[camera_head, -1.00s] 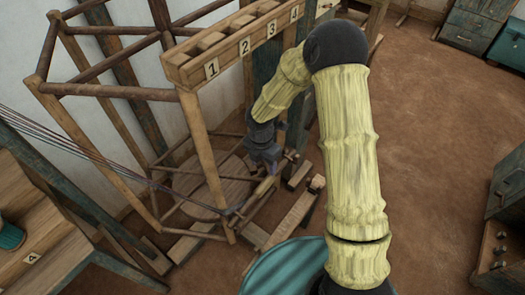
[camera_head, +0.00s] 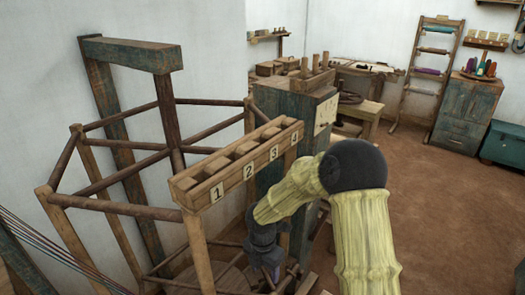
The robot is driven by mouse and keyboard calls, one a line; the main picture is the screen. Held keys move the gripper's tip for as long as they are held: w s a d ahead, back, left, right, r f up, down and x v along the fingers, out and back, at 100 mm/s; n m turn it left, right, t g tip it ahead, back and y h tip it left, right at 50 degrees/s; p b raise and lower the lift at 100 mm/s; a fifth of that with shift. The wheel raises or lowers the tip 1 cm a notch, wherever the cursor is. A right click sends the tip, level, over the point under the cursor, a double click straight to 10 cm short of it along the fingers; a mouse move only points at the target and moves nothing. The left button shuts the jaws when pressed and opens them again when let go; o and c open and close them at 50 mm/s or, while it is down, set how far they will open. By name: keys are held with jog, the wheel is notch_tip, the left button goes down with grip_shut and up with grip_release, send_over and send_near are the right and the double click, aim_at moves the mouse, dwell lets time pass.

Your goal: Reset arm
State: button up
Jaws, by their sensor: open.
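My arm, in a yellow sleeve, rises from the bottom right and bends at a dark elbow. Its end reaches down to the left. My gripper (camera_head: 273,272) hangs low beside the wooden loom frame (camera_head: 195,250), below the numbered rack (camera_head: 240,165). Its fingers are small and partly lost against the frame's bars. They are apart, and I see nothing held between them. The rack bears the labels 1, 2, 3 and 4 along its front, with wooden blocks on top.
A blue-green cabinet (camera_head: 300,128) stands behind the rack. Farther back are a wooden workbench (camera_head: 362,103), a ladder-like shelf (camera_head: 428,75), a drawer cabinet (camera_head: 462,115) and a teal chest (camera_head: 505,142). The brown floor (camera_head: 440,220) at the right is clear. Dark threads (camera_head: 60,255) run at the lower left.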

jog(key=s+d+r+m+t+p, duration=0.1)
jog(key=s+d+r+m, duration=0.5)
jog(key=m, duration=0.8)
jog(key=s+d+r+m+t+p, duration=0.1)
jog(key=s+d+r+m, duration=0.6)
jog(key=m, duration=0.7)
jog(key=shift+d+r+t+y, duration=0.3)
jog(key=shift+d+r+t, duration=0.2)
jog(key=shift+d+r, duration=0.25)
